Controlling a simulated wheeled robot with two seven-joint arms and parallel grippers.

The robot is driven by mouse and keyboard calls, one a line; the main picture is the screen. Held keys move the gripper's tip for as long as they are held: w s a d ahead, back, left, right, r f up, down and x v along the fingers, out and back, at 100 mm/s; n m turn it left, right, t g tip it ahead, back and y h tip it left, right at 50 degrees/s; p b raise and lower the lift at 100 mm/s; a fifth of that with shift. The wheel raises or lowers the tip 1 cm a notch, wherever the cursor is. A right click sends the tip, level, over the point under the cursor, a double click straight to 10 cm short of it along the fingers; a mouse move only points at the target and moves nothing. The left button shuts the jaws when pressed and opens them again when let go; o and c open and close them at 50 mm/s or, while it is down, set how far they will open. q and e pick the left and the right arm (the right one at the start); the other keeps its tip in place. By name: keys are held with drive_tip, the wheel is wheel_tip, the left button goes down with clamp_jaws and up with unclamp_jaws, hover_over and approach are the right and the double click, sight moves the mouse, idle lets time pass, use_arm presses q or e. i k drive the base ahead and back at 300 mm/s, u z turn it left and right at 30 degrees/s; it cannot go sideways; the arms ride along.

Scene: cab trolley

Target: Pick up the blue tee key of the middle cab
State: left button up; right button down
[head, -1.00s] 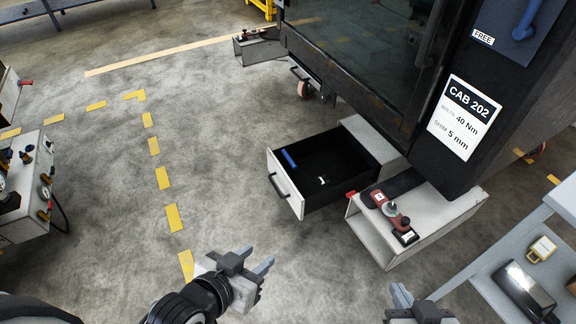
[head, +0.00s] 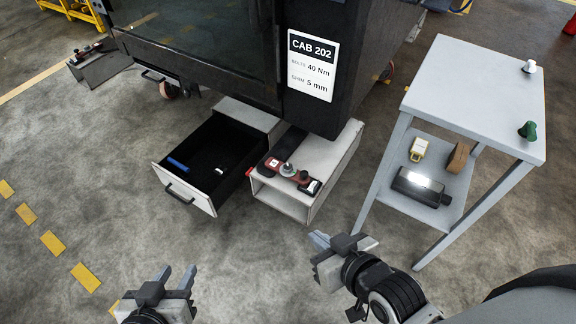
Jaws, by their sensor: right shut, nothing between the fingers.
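The cab with the CAB 202 placard (head: 312,65) stands at the top centre. Below it, an open black-lined drawer (head: 190,197) holds a blue bar (head: 178,164) at its left side, which looks like the tee key's handle. The rest of that key cannot be made out against the dark lining. A small white piece (head: 219,170) also shows inside the drawer. My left gripper (head: 176,273) is open and empty, in front of the drawer in the picture. My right gripper (head: 342,241) is shut and empty, to the lower right of the drawer. Neither touches the drawer.
Floor in front of the drawer is clear.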

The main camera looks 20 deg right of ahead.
sight(182, 168)
drive_tip(key=u, duration=0.25)
drive_tip(key=k, duration=0.35)
drive_tip(key=u, duration=1.35)
drive_tip(key=i, duration=0.6)
drive_tip(key=z, duration=0.55)
drive_tip(key=i, duration=1.2)
drive_tip(key=z, duration=1.6)
drive_tip(key=i, duration=0.5)
drive_tip(key=z, duration=0.4)
